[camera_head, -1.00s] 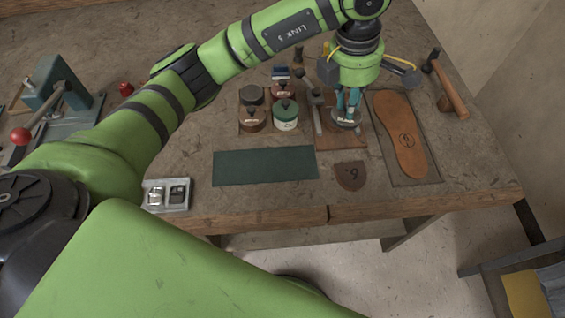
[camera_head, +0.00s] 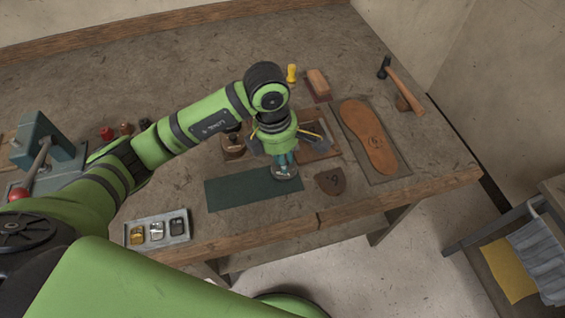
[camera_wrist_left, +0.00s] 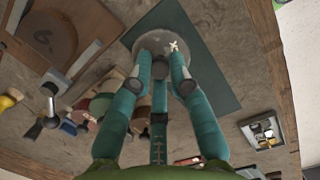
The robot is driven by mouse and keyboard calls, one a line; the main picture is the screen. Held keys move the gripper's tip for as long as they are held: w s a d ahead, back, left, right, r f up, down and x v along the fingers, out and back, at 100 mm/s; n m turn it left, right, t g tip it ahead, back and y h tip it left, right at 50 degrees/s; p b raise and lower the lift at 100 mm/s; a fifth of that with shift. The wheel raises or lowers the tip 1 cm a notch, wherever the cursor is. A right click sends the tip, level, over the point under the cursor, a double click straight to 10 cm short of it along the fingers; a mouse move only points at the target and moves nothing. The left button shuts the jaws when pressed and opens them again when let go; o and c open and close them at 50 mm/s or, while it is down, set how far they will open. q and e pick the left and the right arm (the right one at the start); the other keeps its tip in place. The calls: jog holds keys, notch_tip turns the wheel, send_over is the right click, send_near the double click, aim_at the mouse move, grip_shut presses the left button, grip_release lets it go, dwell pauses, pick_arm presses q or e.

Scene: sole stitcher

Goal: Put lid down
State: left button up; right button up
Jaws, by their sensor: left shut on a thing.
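My left gripper (camera_head: 284,160) points down and is shut on a round grey lid (camera_head: 285,173). In the left wrist view the lid (camera_wrist_left: 151,42) shows as a flat disc beyond the teal fingers (camera_wrist_left: 160,72). The lid is over the right end of the dark green mat (camera_head: 235,193), near its edge. In the wrist view the mat (camera_wrist_left: 212,82) lies behind the lid. I cannot tell whether the lid touches the mat. My right gripper is not in view.
A leather sole (camera_head: 368,138) and a hammer (camera_head: 403,87) are farther right. A metal tray (camera_head: 158,231) sits at the front left. My arm hides most of the jars.

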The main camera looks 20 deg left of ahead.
pick_arm(q)
jog(key=shift+f, duration=0.4)
notch_tip(320, 180, down, 2)
jog(key=shift+f+p, duration=0.25)
jog(key=shift+p, duration=0.45)
jog(key=shift+f, duration=0.45)
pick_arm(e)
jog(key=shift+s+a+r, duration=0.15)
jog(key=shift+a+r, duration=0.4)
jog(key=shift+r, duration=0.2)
pick_arm(q)
jog(key=shift+f, duration=0.1)
jog(key=o, duration=0.8)
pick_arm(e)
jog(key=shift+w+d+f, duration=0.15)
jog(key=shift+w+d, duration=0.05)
